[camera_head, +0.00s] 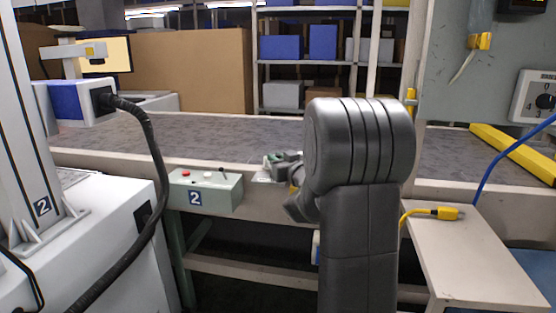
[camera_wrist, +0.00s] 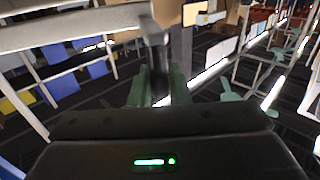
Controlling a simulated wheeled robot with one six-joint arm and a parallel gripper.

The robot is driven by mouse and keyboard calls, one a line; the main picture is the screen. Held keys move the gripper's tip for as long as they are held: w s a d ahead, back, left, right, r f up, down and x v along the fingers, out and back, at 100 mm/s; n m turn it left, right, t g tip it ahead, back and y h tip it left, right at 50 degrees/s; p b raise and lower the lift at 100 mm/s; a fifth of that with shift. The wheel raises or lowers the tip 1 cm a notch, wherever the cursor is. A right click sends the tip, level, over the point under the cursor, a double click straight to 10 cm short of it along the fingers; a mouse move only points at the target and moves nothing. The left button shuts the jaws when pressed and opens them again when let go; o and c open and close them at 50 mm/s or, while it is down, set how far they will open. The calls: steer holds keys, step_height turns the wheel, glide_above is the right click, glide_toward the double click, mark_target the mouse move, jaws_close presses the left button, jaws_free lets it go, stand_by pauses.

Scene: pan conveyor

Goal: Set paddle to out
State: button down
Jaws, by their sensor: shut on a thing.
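My gripper (camera_head: 283,158) is at the front rail of the conveyor, partly hidden behind my own grey arm in the head view. In the wrist view the green fingers of my gripper (camera_wrist: 153,88) are closed around the lower part of a dark grey upright handle (camera_wrist: 153,38). The handle has a thicker top end, and its lower end is hidden between the fingers. I cannot tell from these frames whether this handle is the paddle or part of it. A yellow bar (camera_head: 510,152) lies slanted across the belt at the far right.
The grey conveyor belt (camera_head: 215,130) runs across behind my arm. A control box marked 2 (camera_head: 205,190) hangs on its front, left of my gripper. A white machine with a black hose stands at left. A side table (camera_head: 470,250) with a yellow plug is at right.

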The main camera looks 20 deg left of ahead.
steer(key=shift+s+a, duration=0.9)
steer(key=shift+a, duration=0.2)
steer(key=shift+s+a+b, duration=0.2)
steer(key=shift+s+a, duration=0.05)
steer(key=shift+a, duration=0.45)
steer(key=shift+s+a+b, duration=0.2)
steer(key=shift+s+a, duration=0.05)
steer(key=shift+a, duration=0.4)
steer(key=c, duration=1.7)
jaws_free()
steer(key=shift+o, duration=1.3)
steer(key=shift+s+a, duration=0.15)
steer(key=shift+a, duration=0.05)
steer(key=shift+d, duration=0.1)
